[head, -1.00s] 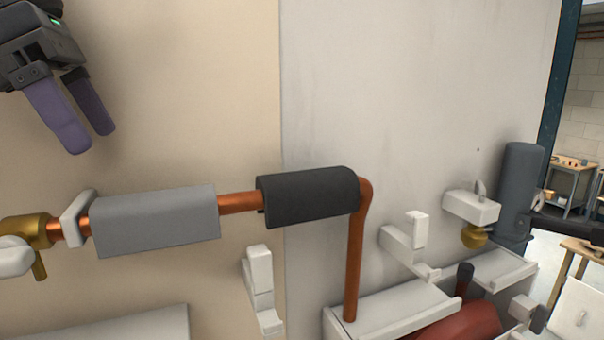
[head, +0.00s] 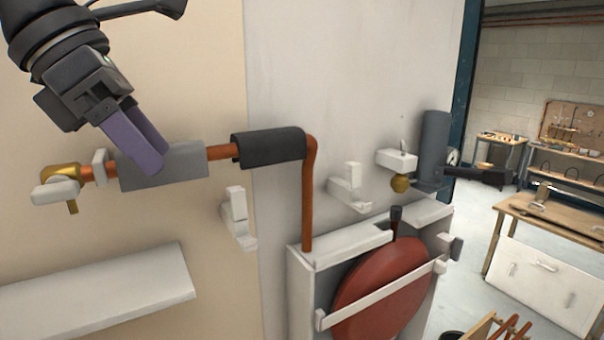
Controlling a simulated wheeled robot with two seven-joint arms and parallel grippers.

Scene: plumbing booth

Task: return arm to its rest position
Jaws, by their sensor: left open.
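My left gripper (head: 150,152) comes in from the upper left. Its two purple fingers are apart, with nothing seen between them, and point down to the right. In the picture the fingertips overlap the grey pipe sleeve (head: 185,163); I cannot tell whether they touch it. The sleeve sits around the horizontal copper pipe (head: 221,152). A black sleeve (head: 270,147) covers the pipe near its bend. My right gripper is not in view.
A white ledge (head: 100,290) juts out at lower left. White brackets (head: 237,220) stand out from the wall. A white frame (head: 300,262) holds a red disc-shaped body (head: 378,285). A grey cylinder (head: 433,140) is mounted at right. A wooden workbench (head: 550,222) stands beyond.

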